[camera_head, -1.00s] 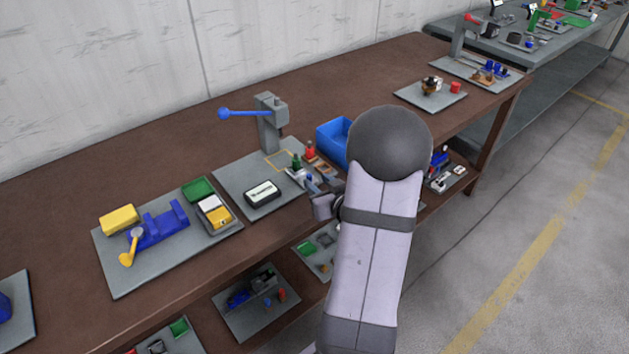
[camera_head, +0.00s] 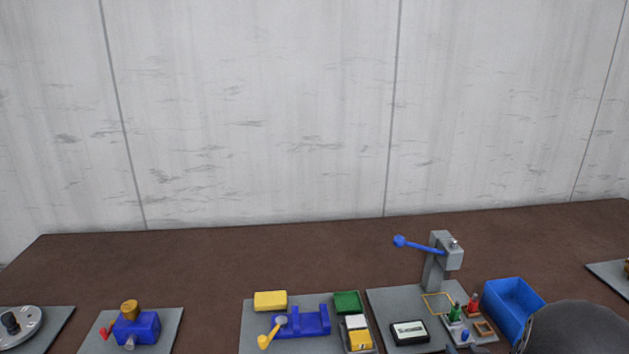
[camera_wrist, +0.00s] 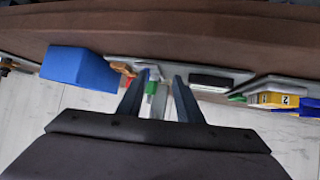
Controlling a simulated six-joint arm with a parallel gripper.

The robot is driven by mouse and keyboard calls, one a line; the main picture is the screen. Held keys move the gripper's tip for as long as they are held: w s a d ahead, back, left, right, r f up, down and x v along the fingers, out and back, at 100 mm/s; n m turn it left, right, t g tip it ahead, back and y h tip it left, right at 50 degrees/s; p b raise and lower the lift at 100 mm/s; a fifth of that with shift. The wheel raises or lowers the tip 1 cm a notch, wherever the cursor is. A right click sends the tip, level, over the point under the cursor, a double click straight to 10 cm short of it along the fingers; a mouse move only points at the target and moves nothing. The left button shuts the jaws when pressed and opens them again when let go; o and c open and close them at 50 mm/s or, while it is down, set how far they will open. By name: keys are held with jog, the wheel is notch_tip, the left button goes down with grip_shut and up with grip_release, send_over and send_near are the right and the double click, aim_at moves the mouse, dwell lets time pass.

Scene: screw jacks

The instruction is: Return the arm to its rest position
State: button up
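My gripper (camera_wrist: 158,78) shows in the wrist view with its two dark fingers apart. I see nothing held between them; a small green piece and a pale strip show in the gap, seemingly beyond the fingers. The fingers point toward the front edge of the brown workbench (camera_wrist: 230,35).
A blue bin (camera_head: 513,308) stands beside my arm. A grey press with a blue lever (camera_head: 436,262) stands on a plate left of it. Farther left are a blue fixture (camera_head: 303,322) and a blue vise-like block (camera_head: 136,328). The bench's back strip is clear.

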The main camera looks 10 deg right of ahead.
jog(key=s+a+r+n+g+y+p, duration=0.15)
jog(key=s+a+g, duration=0.35)
jog(key=s+a, duration=0.6)
jog(key=s+a+r+n+g+y+p, duration=0.15)
jog(key=s+a+g, duration=0.5)
jog(key=a, duration=0.75)
notch_tip(320, 180, down, 10)
jog(key=b, duration=0.9)
jog(key=shift+t, duration=0.45)
